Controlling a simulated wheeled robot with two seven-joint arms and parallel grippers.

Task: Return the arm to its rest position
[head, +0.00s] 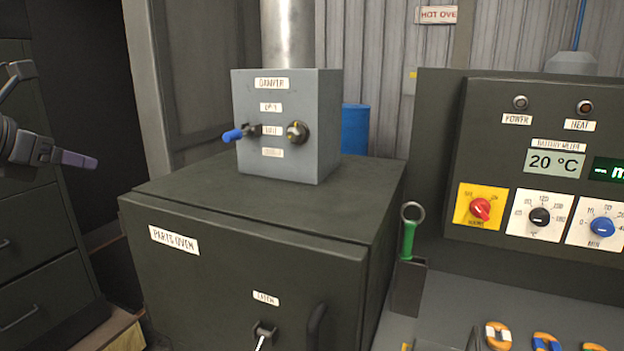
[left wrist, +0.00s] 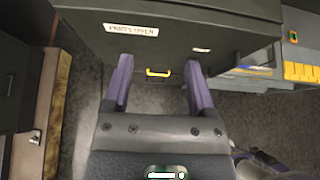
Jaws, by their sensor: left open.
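My left gripper (head: 78,159) is at the left edge in the head view, well apart from the parts oven (head: 250,250). A grey damper box (head: 288,125) stands on the oven, with a blue-tipped lever (head: 238,134) pointing left.
Dark drawers (head: 35,240) stand at the left. A control panel (head: 545,150) with knobs and a 20 °C display is at the right. A green-handled tool (head: 409,238) stands in a holder beside the oven. Bare floor (left wrist: 75,110) shows below the gripper.

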